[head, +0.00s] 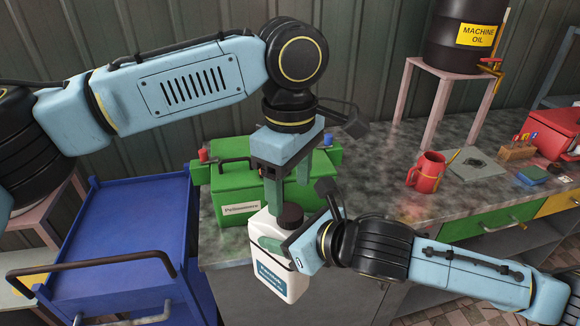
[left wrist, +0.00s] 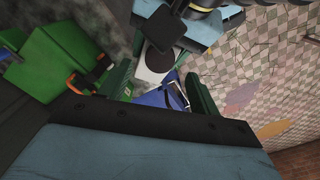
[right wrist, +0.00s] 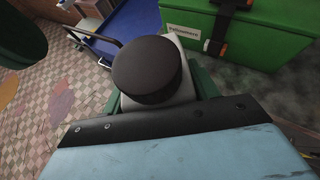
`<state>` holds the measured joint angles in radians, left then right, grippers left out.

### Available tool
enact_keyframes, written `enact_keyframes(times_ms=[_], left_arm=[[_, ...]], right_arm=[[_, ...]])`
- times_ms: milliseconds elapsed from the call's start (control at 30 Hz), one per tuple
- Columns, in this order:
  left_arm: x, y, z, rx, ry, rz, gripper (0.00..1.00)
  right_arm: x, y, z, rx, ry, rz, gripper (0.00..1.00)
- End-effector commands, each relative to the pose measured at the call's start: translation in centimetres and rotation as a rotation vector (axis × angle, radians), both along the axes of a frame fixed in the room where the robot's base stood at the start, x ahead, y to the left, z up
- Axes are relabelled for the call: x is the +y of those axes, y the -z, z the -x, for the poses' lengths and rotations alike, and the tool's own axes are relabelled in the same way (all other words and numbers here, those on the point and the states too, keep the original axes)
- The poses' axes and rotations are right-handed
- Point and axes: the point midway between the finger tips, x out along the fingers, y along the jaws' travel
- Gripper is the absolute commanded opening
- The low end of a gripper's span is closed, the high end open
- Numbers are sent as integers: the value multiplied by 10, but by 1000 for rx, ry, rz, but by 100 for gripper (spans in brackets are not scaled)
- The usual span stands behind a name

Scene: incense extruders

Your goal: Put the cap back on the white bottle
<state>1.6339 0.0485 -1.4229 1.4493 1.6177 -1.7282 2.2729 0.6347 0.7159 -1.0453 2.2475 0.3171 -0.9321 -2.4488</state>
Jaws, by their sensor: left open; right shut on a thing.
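The white bottle (head: 268,255), with a green and blue label, is held upright in front of the worktop by my right gripper (head: 294,245), which is shut on its side. The black cap (head: 290,215) sits on top of the bottle; how tightly it is seated cannot be told. In the right wrist view the cap (right wrist: 147,70) hides much of the white bottle (right wrist: 185,75). My left gripper (head: 289,198) is open and points down just above the cap. In the left wrist view the cap (left wrist: 159,57) and bottle top (left wrist: 148,74) show between its green fingers.
A green toolbox (head: 235,185) stands on the worktop (head: 380,160) just behind the bottle. A blue cart (head: 125,235) stands at the left. A red mug (head: 427,172) and a pink stand (head: 445,95) with an oil barrel (head: 465,40) are to the right.

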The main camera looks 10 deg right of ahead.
Motion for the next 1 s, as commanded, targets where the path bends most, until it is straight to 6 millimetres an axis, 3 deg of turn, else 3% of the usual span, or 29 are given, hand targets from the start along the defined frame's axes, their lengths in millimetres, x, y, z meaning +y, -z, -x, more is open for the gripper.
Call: enact_keyframes(times_ms=[300,700,1000], left_arm=[[1,42,0,1,0,-1,63],[0,49,0,-1,0,0,63],[0,48,0,-1,0,0,23]], right_arm=[[0,-2,0,-4,0,-3,0],[0,-2,0,-4,0,-3,0],[0,-2,0,-4,-1,-3,0]])
